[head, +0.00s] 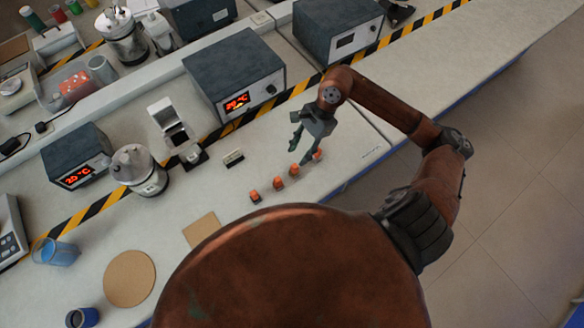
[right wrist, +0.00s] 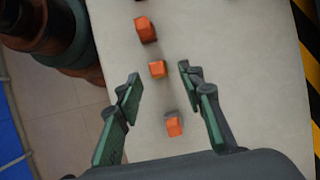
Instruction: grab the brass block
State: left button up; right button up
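Several small orange blocks with dark sides stand in a slanting row on the pale bench. In the head view these are a near-left block (head: 255,196), a second block (head: 278,183), a third block (head: 294,170) and a far-right block (head: 318,154). All look much alike, and I cannot tell which is brass. My right gripper (head: 299,153) is open and empty above the far end of the row. In the right wrist view one block (right wrist: 174,125) appears between the open fingers and another block (right wrist: 157,69) near the fingertips. My left gripper is not in view.
A small dark-and-pale item (head: 233,158) lies behind the row. Heater boxes with red displays (head: 236,76) and a round metal device (head: 138,170) stand along the striped tape. A cork disc (head: 130,278) and a tan square (head: 201,229) lie at front left.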

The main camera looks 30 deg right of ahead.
aim_at(295, 165)
jog(key=x, duration=0.7)
jog(key=shift+s+d+f+p, duration=0.25)
jog(key=shift+s+f+p, duration=0.05)
jog(key=shift+f, duration=0.2)
jog(key=shift+c, duration=0.7)
grip_shut()
